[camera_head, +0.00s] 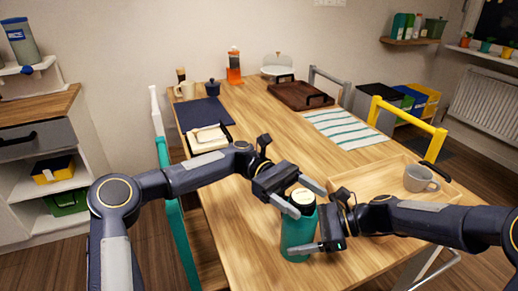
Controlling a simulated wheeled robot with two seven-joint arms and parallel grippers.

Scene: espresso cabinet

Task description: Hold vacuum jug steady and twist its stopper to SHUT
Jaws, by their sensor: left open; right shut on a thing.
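The teal vacuum jug (296,234) stands upright on the wooden table near its front. Its pale stopper (303,197) shows at the top; I cannot read any marking on it. My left gripper (308,202) is open at the top of the jug, with its fingers on either side of the stopper. I cannot tell whether they touch it. My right gripper (306,243) comes in from the right and is shut on the jug's body, with one finger across its front. The far finger is partly hidden.
A wooden tray (352,183) with a grey mug (420,179) lies right of the jug, behind my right arm. A striped cloth (345,128), a dark brown tray (299,94) and a dark blue mat (204,114) lie farther back. The table middle is clear.

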